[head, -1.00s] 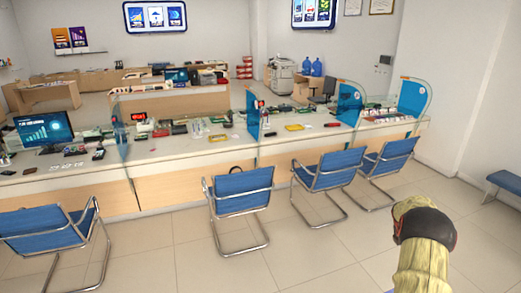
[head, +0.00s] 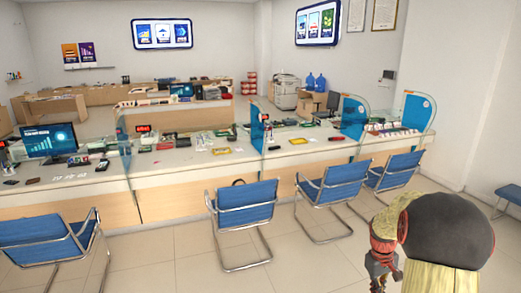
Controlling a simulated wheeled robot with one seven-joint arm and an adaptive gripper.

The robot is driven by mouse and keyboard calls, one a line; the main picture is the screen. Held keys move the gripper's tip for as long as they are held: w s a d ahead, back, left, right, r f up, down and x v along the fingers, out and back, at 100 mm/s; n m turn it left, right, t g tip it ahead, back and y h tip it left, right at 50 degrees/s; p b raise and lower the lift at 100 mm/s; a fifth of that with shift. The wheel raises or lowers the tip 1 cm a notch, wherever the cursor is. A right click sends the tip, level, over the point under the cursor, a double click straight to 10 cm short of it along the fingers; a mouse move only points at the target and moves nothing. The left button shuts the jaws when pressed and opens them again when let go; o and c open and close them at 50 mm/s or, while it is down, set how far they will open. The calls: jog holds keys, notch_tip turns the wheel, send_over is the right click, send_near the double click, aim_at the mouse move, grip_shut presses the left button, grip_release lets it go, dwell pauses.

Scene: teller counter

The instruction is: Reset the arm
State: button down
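My arm shows at the lower right of the head view, with a khaki sleeve and a large dark rounded joint. A small grey and red part, which looks like my gripper (head: 382,268), hangs at the left side of the arm near the bottom edge. Its fingers are too small and too partly hidden to read, and I see nothing held in it. The arm is in front of the floor and apart from the counter and chairs.
A long teller counter (head: 180,178) with glass dividers crosses the room, with a monitor (head: 50,142) and small items on it. Blue chairs (head: 246,206) stand before it. A blue bench (head: 510,195) is at the right wall. Tiled floor is open in front.

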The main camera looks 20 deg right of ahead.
jog(key=s+a+r+t+b, duration=0.2)
jog(key=s+a+b, duration=0.2)
jog(key=a, duration=0.8)
jog(key=s+a+r+t+b, duration=0.2)
jog(key=s+a+b, duration=0.3)
jog(key=a, duration=0.8)
jog(key=s+a+r+n+t+y+b, duration=0.1)
jog(key=s+a+b, duration=0.4)
jog(key=a, duration=0.8)
jog(key=shift+r+t+b, duration=0.45)
jog(key=shift+r+t, duration=0.2)
jog(key=shift+t, duration=0.25)
